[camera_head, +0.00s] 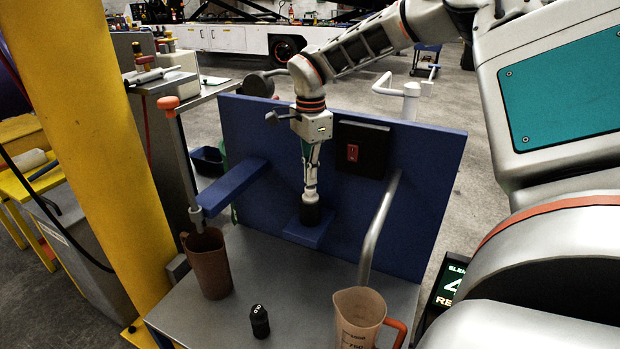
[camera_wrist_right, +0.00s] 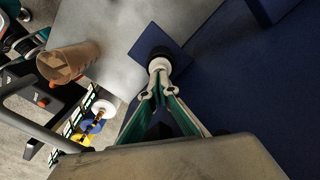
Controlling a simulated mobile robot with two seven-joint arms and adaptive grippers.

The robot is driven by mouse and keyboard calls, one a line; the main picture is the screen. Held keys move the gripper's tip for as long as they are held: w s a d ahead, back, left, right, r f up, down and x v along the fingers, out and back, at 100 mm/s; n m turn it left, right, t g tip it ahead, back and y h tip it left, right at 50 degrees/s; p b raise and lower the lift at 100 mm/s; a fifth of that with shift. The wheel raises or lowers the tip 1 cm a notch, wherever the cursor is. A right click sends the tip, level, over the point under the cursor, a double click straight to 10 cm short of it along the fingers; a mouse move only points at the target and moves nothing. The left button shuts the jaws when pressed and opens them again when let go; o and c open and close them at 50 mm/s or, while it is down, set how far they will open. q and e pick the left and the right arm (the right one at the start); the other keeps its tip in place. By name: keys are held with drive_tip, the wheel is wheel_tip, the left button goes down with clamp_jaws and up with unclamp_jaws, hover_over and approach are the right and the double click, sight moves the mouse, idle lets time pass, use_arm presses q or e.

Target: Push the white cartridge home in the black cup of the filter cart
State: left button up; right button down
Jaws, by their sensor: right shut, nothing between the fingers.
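The black cup (camera_head: 310,214) stands upright on a small blue ledge (camera_head: 300,233) of the filter cart's blue back panel. It also shows in the right wrist view (camera_wrist_right: 159,52). A white rounded piece, apparently the cartridge (camera_wrist_right: 159,65), shows at the cup's mouth. My right gripper (camera_head: 311,184) points down from above, in line with the cup. Its fingers are shut and empty. In the right wrist view its fingertips (camera_wrist_right: 159,82) meet at the white piece and seem to touch it; the cartridge's depth in the cup is hidden. My left gripper is not in view.
A brown jug (camera_head: 207,266) stands at the left of the grey cart top (camera_head: 290,290). A clear measuring jug (camera_head: 358,318) with an orange handle and a small black bottle (camera_head: 259,322) stand near the front. A bent grey pipe (camera_head: 378,230) rises right of the cup. A blue bar (camera_head: 232,187) juts out left.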

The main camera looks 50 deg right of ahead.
drive_tip(key=shift+f, duration=0.3)
drive_tip(key=shift+f, duration=0.35)
idle(0.4)
drive_tip(key=shift+r, duration=0.1)
